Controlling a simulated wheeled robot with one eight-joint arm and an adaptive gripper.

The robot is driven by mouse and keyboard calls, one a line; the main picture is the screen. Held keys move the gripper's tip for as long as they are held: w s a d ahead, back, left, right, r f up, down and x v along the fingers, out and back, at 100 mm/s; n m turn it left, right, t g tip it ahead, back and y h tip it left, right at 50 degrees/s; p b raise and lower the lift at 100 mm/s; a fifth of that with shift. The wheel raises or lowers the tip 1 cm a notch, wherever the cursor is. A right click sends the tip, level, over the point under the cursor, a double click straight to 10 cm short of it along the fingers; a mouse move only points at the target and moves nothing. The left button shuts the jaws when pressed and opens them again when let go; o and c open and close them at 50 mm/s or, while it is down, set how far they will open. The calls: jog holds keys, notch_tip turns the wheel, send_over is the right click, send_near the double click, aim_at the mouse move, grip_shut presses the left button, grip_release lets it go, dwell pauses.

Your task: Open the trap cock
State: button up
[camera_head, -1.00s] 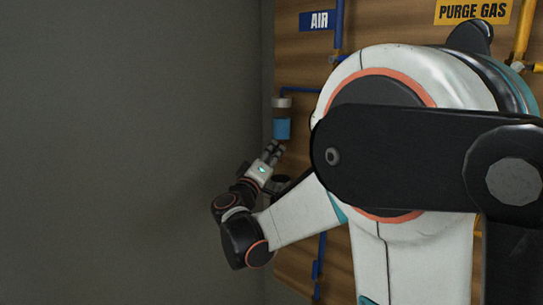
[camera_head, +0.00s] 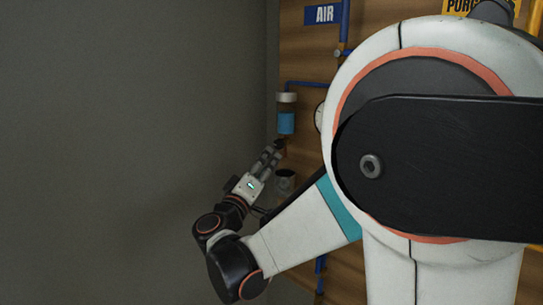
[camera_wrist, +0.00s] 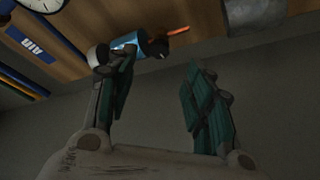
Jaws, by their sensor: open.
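The trap (camera_head: 286,122) is a blue cylinder with a pale cap, mounted on the wooden panel below the AIR sign. In the wrist view the trap (camera_wrist: 128,41) lies tilted, with a dark end piece (camera_wrist: 160,49) and an orange lever (camera_wrist: 179,31), which looks like the cock's handle. My gripper (camera_head: 272,154) is just below the trap in the head view. In the wrist view my gripper (camera_wrist: 160,66) is open, its fingers wide apart with nothing between them. The left fingertip overlaps the trap in the picture; I cannot tell whether they touch.
A round gauge (camera_wrist: 42,3) and blue pipes (camera_wrist: 50,32) are on the panel beside the trap. A grey cylindrical part (camera_wrist: 255,14) is at the upper right of the wrist view. A plain grey wall (camera_head: 130,130) is left of the panel. My arm hides much of the panel.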

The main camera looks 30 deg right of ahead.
jog(key=v, duration=0.3)
jog(key=shift+s+a+f, duration=0.1)
jog(key=shift+s+a, duration=0.1)
jog(key=shift+a, duration=0.1)
